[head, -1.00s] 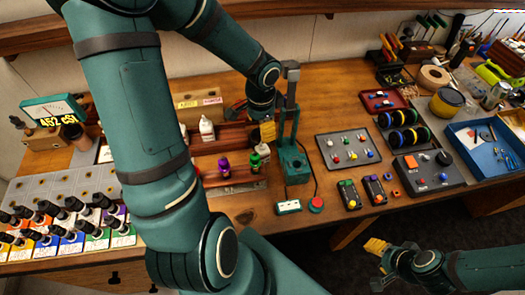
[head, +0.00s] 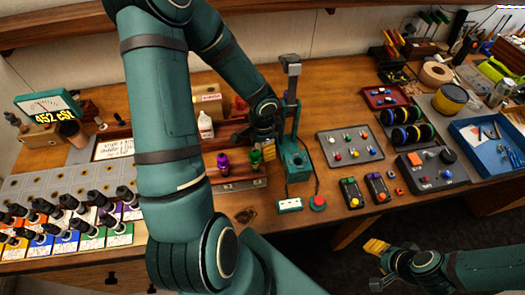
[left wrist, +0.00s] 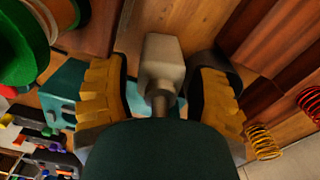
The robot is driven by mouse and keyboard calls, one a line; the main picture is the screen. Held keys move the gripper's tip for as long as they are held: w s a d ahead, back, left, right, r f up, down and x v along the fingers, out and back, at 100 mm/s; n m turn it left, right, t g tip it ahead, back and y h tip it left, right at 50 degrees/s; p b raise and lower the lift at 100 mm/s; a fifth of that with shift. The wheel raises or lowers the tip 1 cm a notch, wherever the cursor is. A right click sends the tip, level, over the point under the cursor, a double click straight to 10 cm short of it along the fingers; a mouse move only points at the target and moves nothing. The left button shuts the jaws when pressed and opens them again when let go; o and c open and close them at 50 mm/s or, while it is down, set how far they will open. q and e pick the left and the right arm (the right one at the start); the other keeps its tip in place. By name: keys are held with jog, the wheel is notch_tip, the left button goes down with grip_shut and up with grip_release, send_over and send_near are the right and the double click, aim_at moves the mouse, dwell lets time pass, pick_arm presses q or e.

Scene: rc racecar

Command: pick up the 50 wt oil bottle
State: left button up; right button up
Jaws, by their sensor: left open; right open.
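Several oil bottles with black caps (head: 75,208) and coloured labels stand in rows at the front left; I cannot read which is 50 wt. A white bottle (head: 205,125) stands upright beside my left arm. My left gripper (head: 264,143) is open, low over the bench, near a small dark green item (head: 255,160). In the left wrist view, a pale grey block with a narrow neck (left wrist: 163,60) shows between the yellow fingertips (left wrist: 160,90); I cannot tell what it is or whether they touch it. My right gripper (head: 377,248) is open and empty, away from the bench.
A teal press stand (head: 294,160) rises right beside my left gripper. A purple item (head: 223,162) sits left of it. A grey parts tray (head: 350,147) and a blue tray (head: 495,140) lie to the right. A gauge (head: 48,105) reading 452 cSt stands at the back left.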

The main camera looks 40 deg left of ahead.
pick_arm(q)
jog(key=c, duration=1)
